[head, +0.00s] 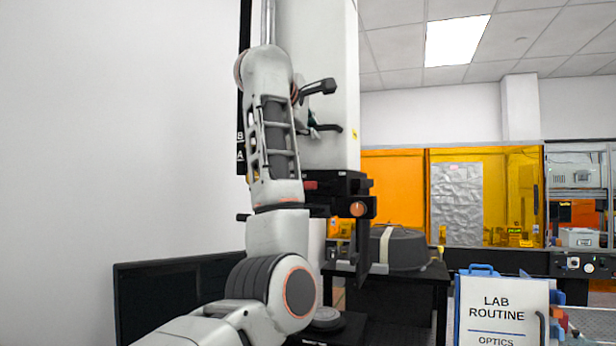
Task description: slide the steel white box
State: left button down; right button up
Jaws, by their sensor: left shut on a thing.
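The steel white box (335,60) is tall and upright at the top centre of the head view, against a dark vertical rail. Two black levers stick out from its face. My left arm rises from the bottom, and its wrist covers the left part of the box. My left gripper (312,119) is at the box's face by the lower lever, mostly hidden behind my own wrist. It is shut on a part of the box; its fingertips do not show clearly. My right gripper is not in view.
A black block with an orange knob (357,209) sits under the box. A dark monitor (175,294) stands at the lower left. A round grey case (402,248) rests on a black table. A "LAB ROUTINE" sign (502,311) stands at the lower right. Orange panels stand behind.

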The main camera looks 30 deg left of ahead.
pick_arm(q)
jog(key=shift+r, duration=0.15)
jog(key=shift+r+p, duration=0.35)
jog(key=shift+r, duration=0.3)
dwell(0.9)
jog(key=c, duration=2.1)
grip_release()
jog(key=shift+f, duration=0.1)
jog(key=v, duration=1.2)
jog(key=shift+a, duration=0.1)
